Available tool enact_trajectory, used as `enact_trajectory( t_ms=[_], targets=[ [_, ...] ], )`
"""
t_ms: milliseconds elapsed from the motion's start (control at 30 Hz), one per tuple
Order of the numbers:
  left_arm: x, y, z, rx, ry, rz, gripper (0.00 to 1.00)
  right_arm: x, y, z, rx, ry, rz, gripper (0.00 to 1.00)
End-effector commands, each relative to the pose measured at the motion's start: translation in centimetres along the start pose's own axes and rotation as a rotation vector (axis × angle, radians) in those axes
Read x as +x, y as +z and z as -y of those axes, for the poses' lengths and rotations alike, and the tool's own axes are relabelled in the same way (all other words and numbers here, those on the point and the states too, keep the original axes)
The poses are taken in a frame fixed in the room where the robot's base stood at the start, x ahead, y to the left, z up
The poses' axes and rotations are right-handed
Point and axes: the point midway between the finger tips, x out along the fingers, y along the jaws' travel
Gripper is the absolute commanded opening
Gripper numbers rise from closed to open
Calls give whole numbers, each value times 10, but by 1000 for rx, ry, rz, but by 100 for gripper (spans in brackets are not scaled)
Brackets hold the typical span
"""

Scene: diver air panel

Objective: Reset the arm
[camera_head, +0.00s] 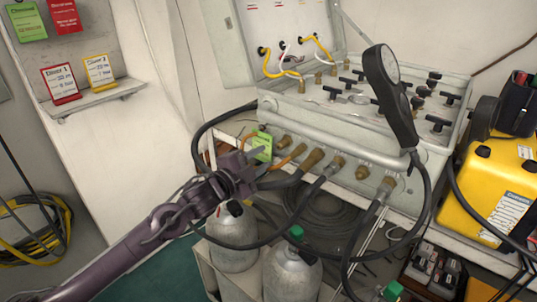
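My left gripper (258,167) is at the front left of the grey air panel (330,132), its purple arm coming in from the lower left. A small green tag (263,146) shows right at its fingers. I cannot tell whether the fingers touch or hold the tag or stand in front of it. Orange pieces show just right of the fingers, beside the brass fittings (312,160) on the panel's front. Whether the fingers are apart or closed is unclear. My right gripper is out of view.
A gauge on a black handle (388,85) stands over the panel's valves. Black hoses loop below, around grey cylinders (292,272). A yellow case (495,185) is at the right. A shelf (95,95) at upper left bears red and yellow cards.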

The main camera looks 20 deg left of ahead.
Motion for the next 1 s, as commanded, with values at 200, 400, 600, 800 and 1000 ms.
enact_trajectory(
  t_ms=[200, 400, 600, 800, 1000],
  targets=[
    [-9, -1, 0, 0, 0, -1, 31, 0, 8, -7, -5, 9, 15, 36],
    [-9, -1, 0, 0, -1, -2, 31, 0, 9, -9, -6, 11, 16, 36],
    [-9, -1, -1, -3, 1, 0, 31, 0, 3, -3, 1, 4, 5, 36],
    [-25, -6, -50, -165, 67, 130, 31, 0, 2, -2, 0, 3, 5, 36],
    [-94, -12, -141, -529, 228, 496, 31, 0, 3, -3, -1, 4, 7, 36]
  ],
)
